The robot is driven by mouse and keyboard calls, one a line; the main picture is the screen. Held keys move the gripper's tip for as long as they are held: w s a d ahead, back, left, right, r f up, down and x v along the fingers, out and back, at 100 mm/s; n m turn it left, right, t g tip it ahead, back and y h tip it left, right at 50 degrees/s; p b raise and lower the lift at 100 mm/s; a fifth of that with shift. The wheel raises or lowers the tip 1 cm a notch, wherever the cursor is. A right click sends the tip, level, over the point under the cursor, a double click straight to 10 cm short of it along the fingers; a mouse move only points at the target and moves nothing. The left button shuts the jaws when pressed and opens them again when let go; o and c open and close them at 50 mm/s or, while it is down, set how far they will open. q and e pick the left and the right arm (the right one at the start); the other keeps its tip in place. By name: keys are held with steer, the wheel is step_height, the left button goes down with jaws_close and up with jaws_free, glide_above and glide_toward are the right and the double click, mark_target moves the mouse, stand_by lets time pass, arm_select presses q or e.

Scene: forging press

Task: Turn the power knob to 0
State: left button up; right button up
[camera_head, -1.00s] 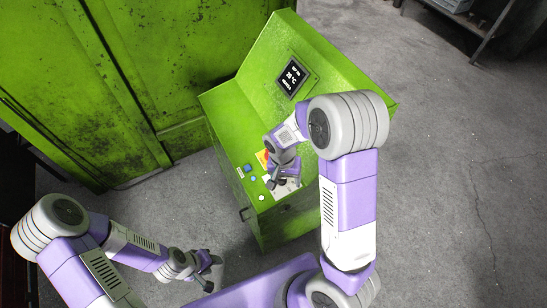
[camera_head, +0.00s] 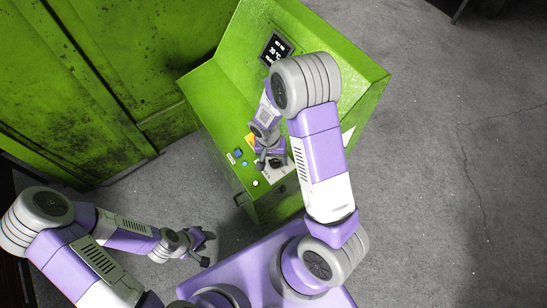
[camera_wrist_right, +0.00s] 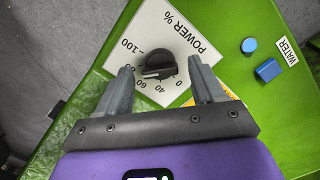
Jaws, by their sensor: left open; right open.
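The black power knob (camera_wrist_right: 158,65) sits on a white plate (camera_wrist_right: 165,28) marked POWER % with numbers from 0 to 100. A pale mark shows on the knob's left part, towards the higher numbers; the exact setting is hard to read. My right gripper (camera_wrist_right: 160,69) is open, with one finger on each side of the knob in the right wrist view. Whether the fingers touch it I cannot tell. In the head view my right gripper (camera_head: 267,163) is over the green console's front (camera_head: 215,115). My left gripper (camera_head: 212,248) is open and empty, away from the console.
Blue buttons (camera_wrist_right: 267,69) and a WATER label (camera_wrist_right: 287,51) are beside the knob plate. A dark display (camera_head: 275,48) is on the console's back panel. A large green cabinet (camera_head: 90,80) stands at left. Grey floor (camera_head: 440,170) is clear at right.

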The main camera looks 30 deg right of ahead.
steer(key=c, duration=1.1)
steer(key=shift+o, duration=0.2)
steer(key=shift+n, duration=0.4)
steer(key=n, duration=0.5)
steer(key=shift+w+a+n+h+b, duration=0.1)
steer(key=shift+n+h+b, duration=0.2)
steer(key=n, duration=0.5)
steer(key=shift+a, duration=0.1)
steer(key=n+h, duration=0.1)
steer(key=n, duration=0.5)
steer(key=shift+a+n+b, duration=0.1)
steer(key=shift+n+b, duration=0.3)
steer(key=n, duration=0.5)
steer(key=shift+n+t, duration=0.3)
steer(key=shift+t, duration=0.1)
steer(key=shift+n, duration=0.3)
